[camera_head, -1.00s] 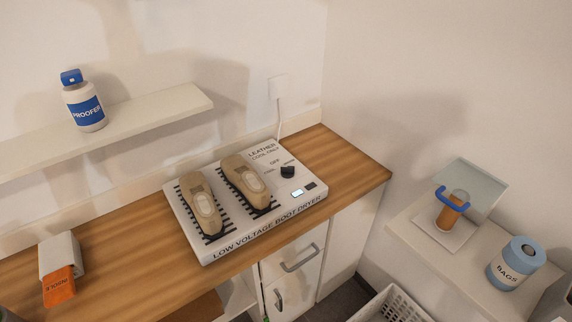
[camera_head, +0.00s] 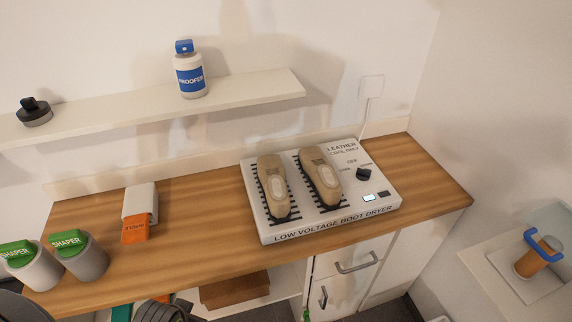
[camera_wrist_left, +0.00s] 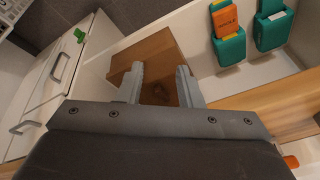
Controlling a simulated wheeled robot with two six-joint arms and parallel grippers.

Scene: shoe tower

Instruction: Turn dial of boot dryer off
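The boot dryer (camera_head: 385,205) is a white box on the wooden counter, lettered "LOW VOLTAGE BOOT DRYER". Two beige shoe forms (camera_head: 272,185) lie on its black slatted areas. Its black dial (camera_head: 363,174) is at the right of the top, with lettering around it including "OFF"; the exact pointer direction is too small to tell. A lit white display (camera_head: 369,197) sits below the dial. My left gripper (camera_wrist_left: 160,84) is open and empty in the left wrist view, below counter level and away from the dryer. My right gripper is not in view.
The counter (camera_head: 190,259) has free room left of the dryer. An orange-and-white insole box (camera_head: 140,205) and two green-lidded shaper cups (camera_head: 82,256) stand there. A shelf (camera_head: 255,91) with a proofer bottle (camera_head: 190,75) is above. A side table (camera_head: 492,268) is at right.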

